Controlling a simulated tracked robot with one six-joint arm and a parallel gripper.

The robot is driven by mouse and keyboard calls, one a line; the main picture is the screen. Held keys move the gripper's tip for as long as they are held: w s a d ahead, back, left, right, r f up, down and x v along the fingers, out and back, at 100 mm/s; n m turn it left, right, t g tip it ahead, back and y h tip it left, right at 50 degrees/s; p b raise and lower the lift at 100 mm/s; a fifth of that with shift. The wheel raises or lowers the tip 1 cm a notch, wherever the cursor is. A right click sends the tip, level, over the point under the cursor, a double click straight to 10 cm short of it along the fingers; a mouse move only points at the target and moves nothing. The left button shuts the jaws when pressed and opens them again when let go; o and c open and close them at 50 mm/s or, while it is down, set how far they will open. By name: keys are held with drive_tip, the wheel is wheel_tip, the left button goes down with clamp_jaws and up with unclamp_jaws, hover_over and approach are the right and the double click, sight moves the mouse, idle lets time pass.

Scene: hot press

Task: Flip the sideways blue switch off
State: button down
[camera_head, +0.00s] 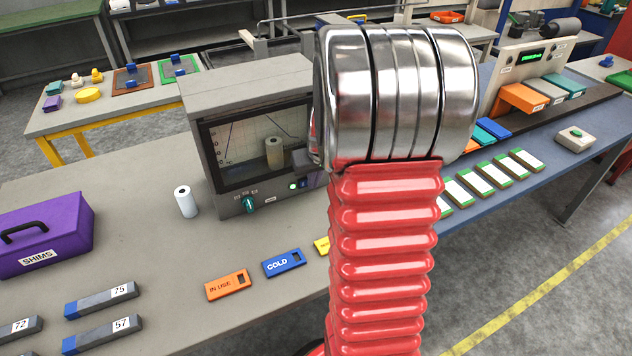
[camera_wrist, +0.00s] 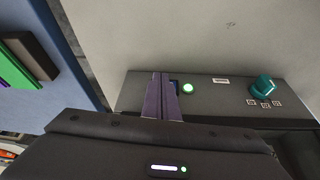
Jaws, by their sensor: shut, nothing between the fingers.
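The sideways blue switch (camera_wrist: 174,86) shows only as a small dark blue sliver in the wrist view, on the grey machine's front panel next to a lit green lamp (camera_wrist: 188,88). Most of it is hidden behind my gripper (camera_wrist: 160,82), whose dark purple-grey fingers are shut with nothing between them. The fingertips are at or very near the switch; I cannot tell whether they touch. In the head view my arm covers much of this area. The lamp also shows there (camera_head: 293,186), lit, on the machine (camera_head: 250,80). The switch's position cannot be read.
A teal knob (camera_wrist: 263,87) sits on the same panel, also in the head view (camera_head: 249,205). A white roll (camera_head: 185,201) stands left of the machine. Orange (camera_head: 228,285) and blue (camera_head: 284,263) tags lie in front. A purple box (camera_head: 45,235) is at the left.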

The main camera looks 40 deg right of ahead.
drive_tip(key=shift+w, duration=0.1)
drive_tip(key=shift+w+d+r, duration=0.1)
drive_tip(key=shift+w+d, duration=0.2)
drive_tip(key=shift+d, duration=0.25)
drive_tip(key=shift+w+a, duration=0.1)
drive_tip(key=shift+a, duration=0.05)
drive_tip(key=shift+w+a, duration=0.2)
drive_tip(key=shift+a, duration=0.55)
drive_tip(key=shift+r, duration=0.1)
drive_tip(key=shift+s, duration=0.1)
